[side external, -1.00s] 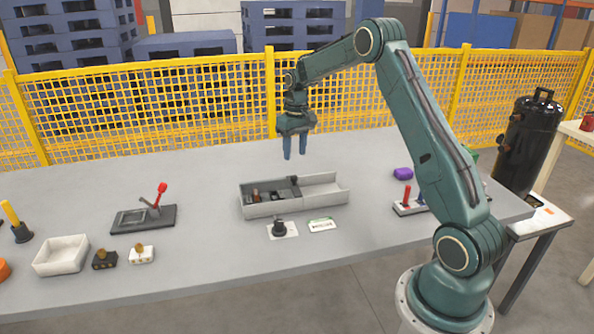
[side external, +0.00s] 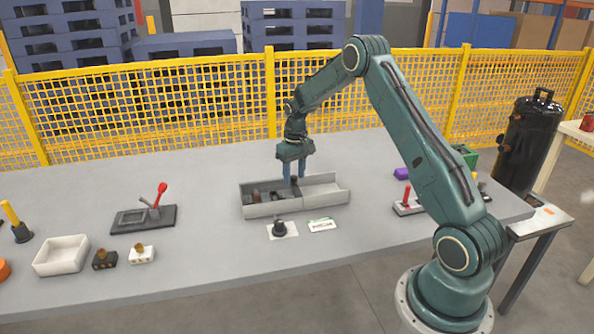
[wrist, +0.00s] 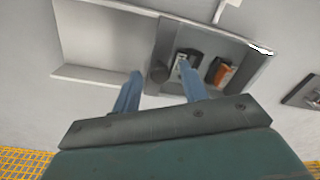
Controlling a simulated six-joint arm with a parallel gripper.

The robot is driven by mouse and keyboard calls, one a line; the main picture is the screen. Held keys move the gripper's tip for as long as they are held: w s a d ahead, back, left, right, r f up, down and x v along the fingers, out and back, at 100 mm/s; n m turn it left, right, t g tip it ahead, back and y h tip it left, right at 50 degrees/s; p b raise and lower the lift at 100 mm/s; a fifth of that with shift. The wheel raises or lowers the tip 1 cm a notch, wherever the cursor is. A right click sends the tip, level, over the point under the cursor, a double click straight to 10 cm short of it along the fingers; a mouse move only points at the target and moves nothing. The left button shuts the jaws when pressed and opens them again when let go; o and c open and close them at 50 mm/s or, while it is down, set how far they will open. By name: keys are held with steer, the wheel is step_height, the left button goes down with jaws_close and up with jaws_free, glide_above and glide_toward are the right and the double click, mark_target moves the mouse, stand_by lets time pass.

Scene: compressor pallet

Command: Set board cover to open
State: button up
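The long grey board housing (side external: 262,211) lies on the table in the side external view. Its left part holds small dark and orange-brown parts, and its right part is a bare light-grey channel (side external: 325,189). A dark knob (side external: 294,181) stands near the middle, where the two parts meet. In the wrist view the knob (wrist: 158,72) is at the edge of the darker section, beside a black part (wrist: 186,58) and an orange part (wrist: 218,72). My gripper (side external: 294,175) is open, its blue fingers low over the housing on either side of the knob. Contact cannot be told.
A black knob on a white plate (side external: 281,230) and a label card (side external: 321,225) lie in front of the housing. A red-handled lever (side external: 158,196) stands left, a joystick box (side external: 408,207) right. The table between lever and housing is clear. A yellow fence (side external: 200,104) runs behind.

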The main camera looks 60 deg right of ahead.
jaws_close()
steer(key=s+d, duration=1.1)
steer(key=shift+d, duration=0.1)
steer(key=shift+o, duration=0.2)
jaws_free()
step_height(320, 180, up, 14)
steer(key=shift+d, duration=0.25)
stand_by(0.4)
